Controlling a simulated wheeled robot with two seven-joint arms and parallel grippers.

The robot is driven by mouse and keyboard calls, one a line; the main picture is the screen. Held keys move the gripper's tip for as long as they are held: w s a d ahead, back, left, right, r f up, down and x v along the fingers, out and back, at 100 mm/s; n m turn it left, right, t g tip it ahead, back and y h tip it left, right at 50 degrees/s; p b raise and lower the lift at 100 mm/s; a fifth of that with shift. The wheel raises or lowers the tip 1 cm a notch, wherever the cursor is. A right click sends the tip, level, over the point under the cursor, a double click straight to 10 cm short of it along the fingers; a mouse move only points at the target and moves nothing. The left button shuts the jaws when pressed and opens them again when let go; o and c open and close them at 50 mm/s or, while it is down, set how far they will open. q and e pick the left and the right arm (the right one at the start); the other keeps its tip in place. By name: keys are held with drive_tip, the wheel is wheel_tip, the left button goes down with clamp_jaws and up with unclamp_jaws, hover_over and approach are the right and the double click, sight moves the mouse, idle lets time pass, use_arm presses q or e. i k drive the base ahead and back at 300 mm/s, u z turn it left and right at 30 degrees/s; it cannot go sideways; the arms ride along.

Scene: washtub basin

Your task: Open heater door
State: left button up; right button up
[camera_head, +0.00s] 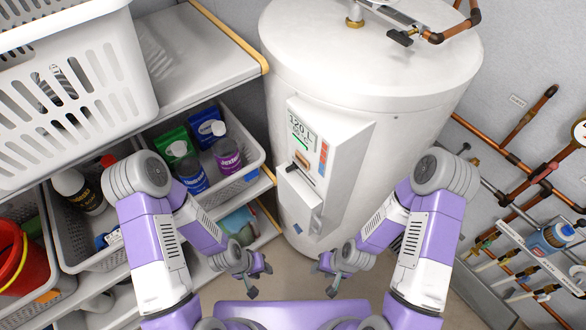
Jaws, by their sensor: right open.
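The heater (390,140) is a large white upright cylinder at the centre back of the head view. A control panel (308,135) with a display and coloured marks is on its front. Below the panel is the white heater door (297,205), with a small dark part at its top edge. I cannot tell whether the door is fully shut. My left gripper (261,280) is open and empty, below and left of the door. My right gripper (325,279) is open and empty, below and right of it. Both are apart from the heater.
Shelves on the left hold a white basket (75,95), a grey bin (244,172) of bottles and a red bucket (14,258). Floor between my grippers and the heater looks clear.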

sight(297, 197)
drive_tip(key=k, duration=0.5)
drive_tip(key=u, duration=2.8)
drive_tip(key=k, duration=0.3)
drive_tip(key=z, duration=2.25)
